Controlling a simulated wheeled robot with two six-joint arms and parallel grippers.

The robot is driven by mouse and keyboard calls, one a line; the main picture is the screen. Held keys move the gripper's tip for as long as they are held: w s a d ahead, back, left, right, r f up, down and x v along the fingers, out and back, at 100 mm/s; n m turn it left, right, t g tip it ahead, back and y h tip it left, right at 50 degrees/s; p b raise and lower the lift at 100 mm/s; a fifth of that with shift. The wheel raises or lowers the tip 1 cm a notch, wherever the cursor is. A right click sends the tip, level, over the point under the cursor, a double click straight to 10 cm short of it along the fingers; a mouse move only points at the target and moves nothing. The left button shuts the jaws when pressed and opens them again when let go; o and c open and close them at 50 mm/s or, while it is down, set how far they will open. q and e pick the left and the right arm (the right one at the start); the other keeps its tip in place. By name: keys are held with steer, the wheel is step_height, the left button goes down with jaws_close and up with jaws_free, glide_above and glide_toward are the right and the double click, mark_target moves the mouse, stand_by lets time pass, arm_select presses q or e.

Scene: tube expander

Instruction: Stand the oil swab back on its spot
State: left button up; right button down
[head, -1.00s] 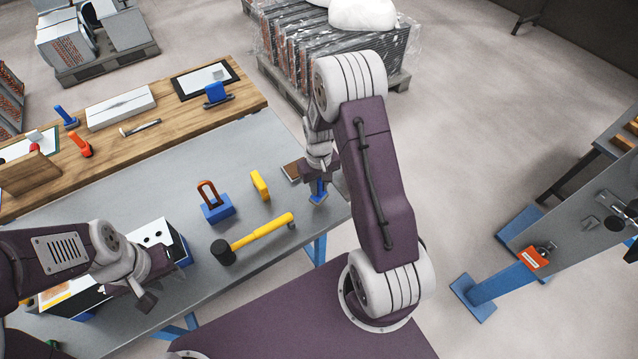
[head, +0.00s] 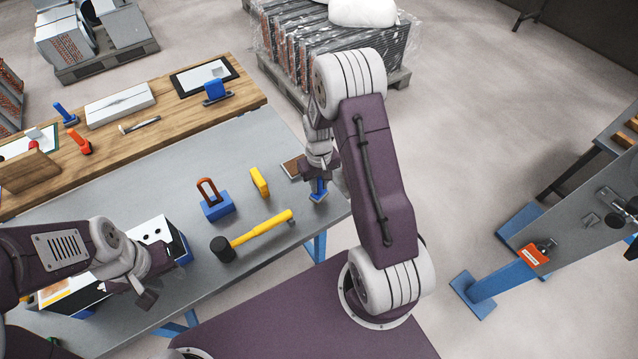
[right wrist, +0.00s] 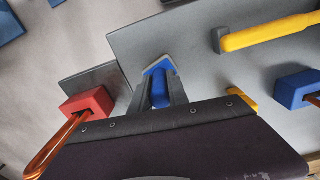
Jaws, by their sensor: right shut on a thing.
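My right gripper (head: 319,180) is shut on an upright blue-handled tool, which I take to be the oil swab (head: 318,195), near the right end of the grey table (head: 120,205). Its flat blue-edged foot is at or just above the table surface; I cannot tell if it touches. In the right wrist view, the swab (right wrist: 160,88) sits between the two fingers. No marked spot is clearly visible under it. My left gripper (head: 160,282) hangs over the front left of the table, by a white-topped box; its jaw opening is unclear.
A small brown-topped pad (head: 292,169) lies just left of my right gripper. A yellow block (head: 260,182), a blue padlock-like block (head: 217,206) and a yellow-handled hammer (head: 260,235) lie farther left. The table's right edge is close to the swab.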

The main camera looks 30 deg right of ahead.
mark_target(319, 178)
steer(key=shift+f+b, duration=0.7)
steer(key=shift+f, duration=0.3)
steer(key=c, duration=1.2)
jaws_free()
step_height(319, 178, up, 8)
steer(key=p, duration=0.7)
steer(key=shift+r, duration=0.15)
